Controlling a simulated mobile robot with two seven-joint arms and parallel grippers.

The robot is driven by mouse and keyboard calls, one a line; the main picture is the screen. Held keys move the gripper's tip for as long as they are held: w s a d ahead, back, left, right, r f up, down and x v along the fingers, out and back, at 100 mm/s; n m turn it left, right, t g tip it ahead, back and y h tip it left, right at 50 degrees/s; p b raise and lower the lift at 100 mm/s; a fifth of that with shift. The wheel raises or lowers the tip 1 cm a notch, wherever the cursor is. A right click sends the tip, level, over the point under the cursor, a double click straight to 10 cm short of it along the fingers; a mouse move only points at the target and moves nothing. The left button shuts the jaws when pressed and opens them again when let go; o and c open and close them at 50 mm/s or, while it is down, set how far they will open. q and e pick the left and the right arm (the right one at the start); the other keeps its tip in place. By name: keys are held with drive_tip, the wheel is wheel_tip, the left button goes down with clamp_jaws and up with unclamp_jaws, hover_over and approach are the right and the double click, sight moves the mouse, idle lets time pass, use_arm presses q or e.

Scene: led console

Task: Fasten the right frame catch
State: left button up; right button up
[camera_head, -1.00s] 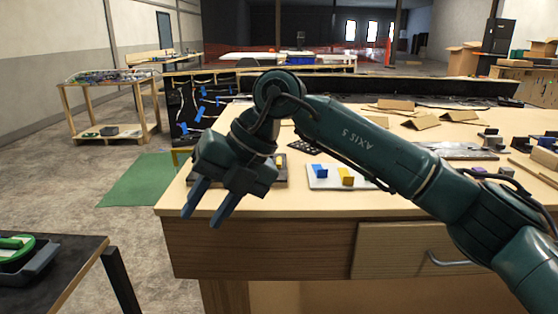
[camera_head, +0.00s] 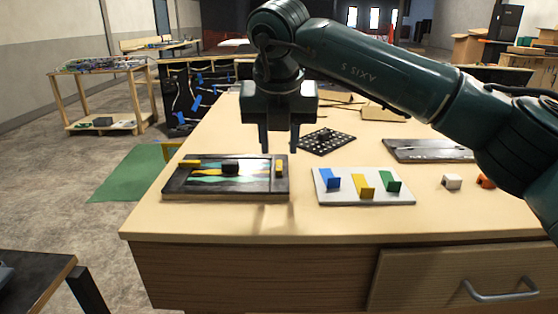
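A dark board with a frame (camera_head: 226,193) lies flat near the left front of the wooden table. It has a striped teal, white and yellow panel with a black block (camera_head: 230,167) at its middle. A yellow catch (camera_head: 279,168) sits at the board's right side, and another yellow catch (camera_head: 189,164) at its back left. My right gripper (camera_head: 279,138) points straight down just above and behind the right catch, its two fingers apart with nothing between them. I cannot tell whether a fingertip touches the board. My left gripper is out of view.
A light grey plate (camera_head: 370,198) with blue, yellow and green blocks lies right of the board. A black perforated plate (camera_head: 328,142) lies behind it. A white block (camera_head: 452,181) and an orange part (camera_head: 485,181) sit farther right. The table's front strip (camera_head: 250,225) is clear.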

sight(279, 168)
drive_tip(key=shift+x, duration=2.65)
drive_tip(key=shift+c, duration=0.5)
clamp_jaws()
